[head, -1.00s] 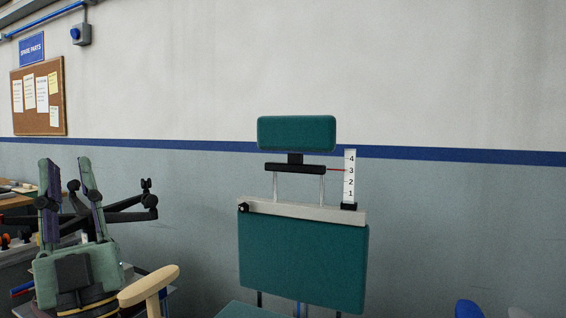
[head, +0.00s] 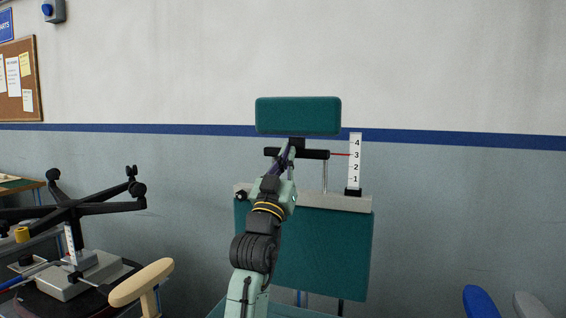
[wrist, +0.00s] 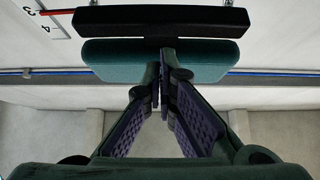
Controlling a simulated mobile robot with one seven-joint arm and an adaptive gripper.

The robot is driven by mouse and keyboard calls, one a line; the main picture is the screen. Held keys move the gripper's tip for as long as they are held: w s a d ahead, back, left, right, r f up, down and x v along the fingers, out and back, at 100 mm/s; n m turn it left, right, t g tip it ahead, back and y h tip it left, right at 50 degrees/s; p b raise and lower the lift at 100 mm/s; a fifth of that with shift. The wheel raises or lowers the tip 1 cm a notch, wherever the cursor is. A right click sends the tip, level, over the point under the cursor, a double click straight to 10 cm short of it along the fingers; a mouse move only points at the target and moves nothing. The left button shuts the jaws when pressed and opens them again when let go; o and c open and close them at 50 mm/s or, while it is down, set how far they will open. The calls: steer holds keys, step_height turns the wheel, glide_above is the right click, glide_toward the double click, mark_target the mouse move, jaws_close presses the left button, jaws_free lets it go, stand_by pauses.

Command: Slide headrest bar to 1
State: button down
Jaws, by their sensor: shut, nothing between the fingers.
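The black headrest bar (head: 318,154) is under the teal headrest pad (head: 298,116), on two metal posts. Its red pointer (head: 341,154) is at 3 on the white scale (head: 355,170). My gripper (head: 290,147) is in front of the bar and pad, hiding the bar's left-middle part. In the wrist view the gripper (wrist: 163,66) has its fingertips together and empty, seen against the teal pad (wrist: 110,62) beside the bar (wrist: 160,20). I cannot tell whether the fingers touch either. The scale's 3 and 4 appear upside down there.
The teal chair back (head: 325,250) stands below the bar with a pale rail on top. A wooden armrest (head: 140,283) is at lower left. A black star-shaped base (head: 70,208) is at left. Space to the right of the scale is clear.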

steer(key=shift+p+x, duration=0.45)
steer(key=shift+x, duration=1.25)
steer(key=shift+f, duration=0.1)
